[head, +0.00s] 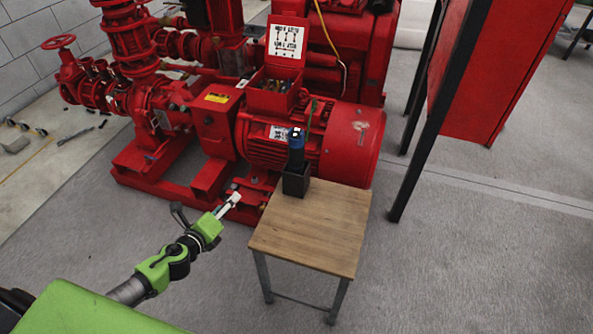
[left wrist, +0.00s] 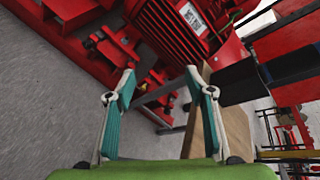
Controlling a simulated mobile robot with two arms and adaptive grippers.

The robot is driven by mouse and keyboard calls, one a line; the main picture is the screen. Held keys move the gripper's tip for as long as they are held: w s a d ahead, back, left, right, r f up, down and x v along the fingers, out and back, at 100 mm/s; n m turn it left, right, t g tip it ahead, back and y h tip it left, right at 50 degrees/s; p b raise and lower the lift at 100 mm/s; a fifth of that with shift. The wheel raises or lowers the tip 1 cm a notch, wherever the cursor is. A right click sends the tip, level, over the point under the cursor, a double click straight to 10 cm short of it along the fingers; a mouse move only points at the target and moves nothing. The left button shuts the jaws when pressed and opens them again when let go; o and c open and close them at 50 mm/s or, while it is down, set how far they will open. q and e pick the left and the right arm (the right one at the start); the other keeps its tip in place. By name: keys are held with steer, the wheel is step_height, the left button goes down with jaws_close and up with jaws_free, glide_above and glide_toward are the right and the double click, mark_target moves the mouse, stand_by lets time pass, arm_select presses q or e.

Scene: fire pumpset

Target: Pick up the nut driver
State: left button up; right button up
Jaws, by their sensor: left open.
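An upright dark tool with a blue top (head: 296,145), which looks like the nut driver, stands in a small black holder (head: 296,183). The holder sits at the back of a small wooden table (head: 310,235). My left gripper (head: 231,202) is to the left of the table, apart from the tool and holder. In the left wrist view its two teal fingers (left wrist: 160,85) are spread with nothing between them. The table's wooden edge (left wrist: 236,128) shows behind the right finger. Dark and blue shapes lie beside it there; I cannot tell whether they are the tool. My right gripper is not in view.
A red pump and motor (head: 270,140) stand close behind the table. An open red box (head: 275,95) with small items sits on the motor. A red cabinet with black legs (head: 510,70) is at the right. The floor (head: 450,270) right of the table is clear.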

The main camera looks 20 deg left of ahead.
arm_select(q)
steer(key=w+d+r+m+t+h+b, duration=0.2)
steer(key=w+d+r+m+h+b, duration=0.1)
steer(key=d+r+m, duration=0.4)
steer(key=m+t+h+b, duration=0.2)
steer(key=m+h+b, duration=0.1)
steer(key=m, duration=0.4)
glide_toward(291, 151)
steer(key=x, duration=0.2)
steer(key=p+x, duration=0.1)
steer(key=x, duration=0.1)
steer(key=p+x, duration=0.1)
steer(key=x, duration=0.1)
steer(key=shift+w+a, duration=0.2)
steer(key=shift+d+x, duration=0.15)
steer(key=shift+x, duration=1.35)
steer(key=shift+d+x, duration=0.2)
steer(key=shift+x, duration=1.25)
steer(key=shift+s, duration=0.1)
steer(key=c, duration=1.3)
steer(key=shift+c, duration=0.2)
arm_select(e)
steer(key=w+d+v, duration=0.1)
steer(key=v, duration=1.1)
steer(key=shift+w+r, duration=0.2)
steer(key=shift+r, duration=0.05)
